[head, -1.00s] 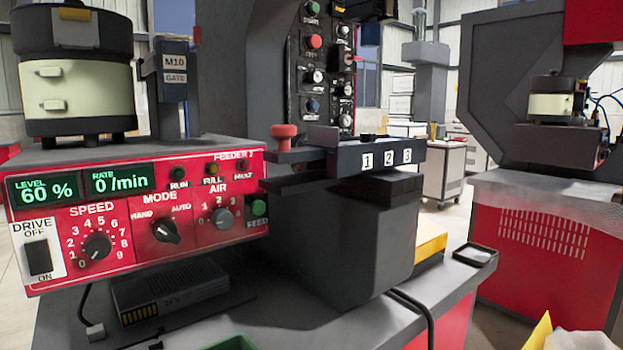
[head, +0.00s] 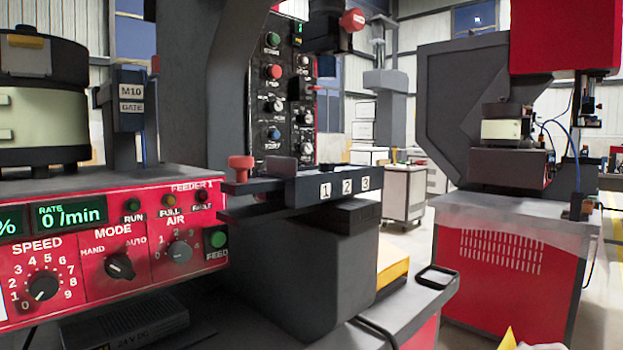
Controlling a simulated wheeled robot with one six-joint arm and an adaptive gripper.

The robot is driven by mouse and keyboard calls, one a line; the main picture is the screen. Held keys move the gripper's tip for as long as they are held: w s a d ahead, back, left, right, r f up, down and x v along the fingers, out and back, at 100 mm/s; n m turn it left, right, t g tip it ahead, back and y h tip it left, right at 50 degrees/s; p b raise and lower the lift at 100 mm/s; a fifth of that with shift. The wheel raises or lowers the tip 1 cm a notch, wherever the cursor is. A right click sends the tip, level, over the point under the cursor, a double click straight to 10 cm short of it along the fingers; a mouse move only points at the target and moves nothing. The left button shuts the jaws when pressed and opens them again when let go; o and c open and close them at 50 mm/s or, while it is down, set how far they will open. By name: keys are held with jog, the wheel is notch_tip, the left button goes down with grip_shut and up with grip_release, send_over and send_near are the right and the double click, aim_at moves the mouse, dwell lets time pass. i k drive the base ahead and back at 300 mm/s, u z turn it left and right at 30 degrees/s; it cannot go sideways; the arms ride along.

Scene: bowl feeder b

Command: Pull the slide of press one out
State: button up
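The slide of press one appears as a dark bar (head: 312,188) with white tags 1, 2 and 3, on top of a dark grey block (head: 325,265) in the middle of the head view. A red knob (head: 241,165) stands at its left end. Behind it is the press's dark button panel (head: 288,85) with green, red and blue buttons. My gripper does not show in the head view.
The red feeder control box (head: 110,240), with dials and a green display, is close at left, under a bowl feeder (head: 45,90). A small black tray (head: 437,277) sits on the bench's right corner. Another red press (head: 500,270) stands at right, with floor between.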

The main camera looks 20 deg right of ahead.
aim_at(305, 191)
jog(key=z, duration=1.6)
jog(key=k, duration=0.8)
jog(key=u, duration=1.4)
